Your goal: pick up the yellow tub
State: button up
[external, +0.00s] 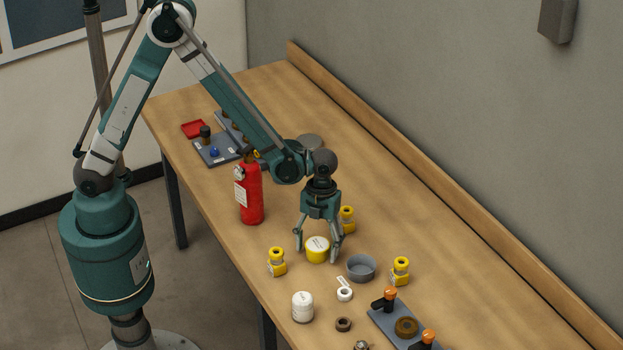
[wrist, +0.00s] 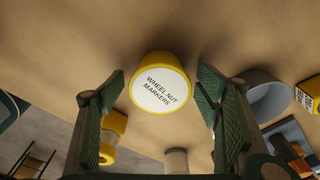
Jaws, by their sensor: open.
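The yellow tub (external: 317,249) stands upright on the wooden table, with a white lid. In the wrist view the tub (wrist: 160,84) shows its lid lettered "WHEEL NUT MARKERS". My gripper (external: 319,252) points down over the tub, with its fingers open on either side of it in the external view. In the wrist view the two green finger pads of my gripper (wrist: 160,112) stand apart with the tub centred beyond and between them. I see no clear contact with the tub.
A grey bowl (external: 361,267) stands close at the right of the tub. Yellow-topped items (external: 277,262), (external: 400,271) and (external: 347,219) surround it. A red extinguisher (external: 249,194) stands at the left, and a white jar (external: 302,306) in front. The table's right strip is mostly clear.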

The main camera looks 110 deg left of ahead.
aim_at(318, 244)
dwell(0.3)
jog(key=c, duration=1.1)
jog(key=shift+o, duration=0.2)
jog(key=shift+r, duration=0.1)
jog(key=shift+r, duration=4.9)
